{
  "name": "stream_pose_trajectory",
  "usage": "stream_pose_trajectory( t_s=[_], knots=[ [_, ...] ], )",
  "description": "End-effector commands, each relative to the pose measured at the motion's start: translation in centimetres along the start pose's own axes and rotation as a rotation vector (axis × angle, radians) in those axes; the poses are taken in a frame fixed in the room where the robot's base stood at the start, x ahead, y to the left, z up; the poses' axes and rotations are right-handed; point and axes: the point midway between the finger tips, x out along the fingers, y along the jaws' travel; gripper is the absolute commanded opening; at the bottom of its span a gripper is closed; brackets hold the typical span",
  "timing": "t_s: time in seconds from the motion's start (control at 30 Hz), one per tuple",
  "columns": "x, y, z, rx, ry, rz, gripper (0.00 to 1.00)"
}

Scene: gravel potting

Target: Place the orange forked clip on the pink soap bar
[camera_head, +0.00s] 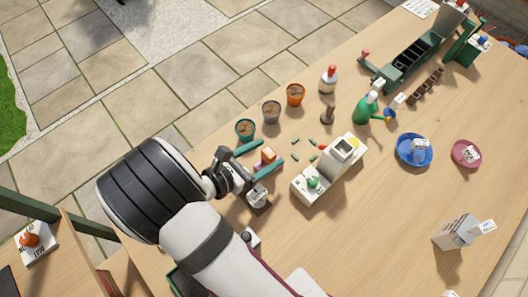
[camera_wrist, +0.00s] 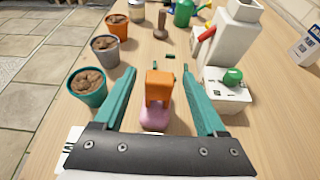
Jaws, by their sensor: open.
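The orange forked clip (camera_wrist: 158,85) stands upright on top of the pink soap bar (camera_wrist: 155,114) in the wrist view, and the two look to be touching. In the head view the orange clip (camera_head: 268,154) also shows, with a little of the pink below it. My gripper (camera_wrist: 159,73) is open, its two teal fingers on either side of the clip and soap bar with a gap on each side. The head view shows the same open fingers (camera_head: 272,151) around them. The clip's prongs are hard to make out.
A teal pot (camera_wrist: 88,86), a grey pot (camera_wrist: 105,50) and an orange pot (camera_wrist: 118,26) stand to the left. A white machine with a green knob (camera_wrist: 232,77) stands close on the right. Small green pieces (camera_wrist: 170,57) lie beyond. A blue bowl (camera_head: 401,160) is farther right.

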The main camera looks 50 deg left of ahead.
Motion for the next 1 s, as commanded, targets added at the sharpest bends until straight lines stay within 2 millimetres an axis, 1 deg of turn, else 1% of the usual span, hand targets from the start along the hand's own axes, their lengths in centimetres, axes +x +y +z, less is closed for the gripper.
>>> stream_pose_trajectory(
  t_s=[0.1,0.17,0.27,0.4,0.5,0.6,0.73,1.0],
  knots=[
    [-0.1,0.0,0.3,0.001,0.0,0.001,0.74],
    [-0.9,0.1,0.3,0.001,0.0,0.005,0.74],
    [-3.1,0.1,0.3,0.001,0.0,0.005,0.74],
    [-7.0,0.1,0.3,0.001,0.001,0.007,0.74],
    [-9.5,0.1,0.3,0.0,0.001,0.006,0.74],
    [-11.2,0.1,0.3,0.001,0.0,0.004,0.74],
    [-12.1,0.0,0.3,0.0,0.0,0.001,0.74],
    [-12.2,0.0,0.3,0.0,0.0,0.0,0.74]
  ],
)
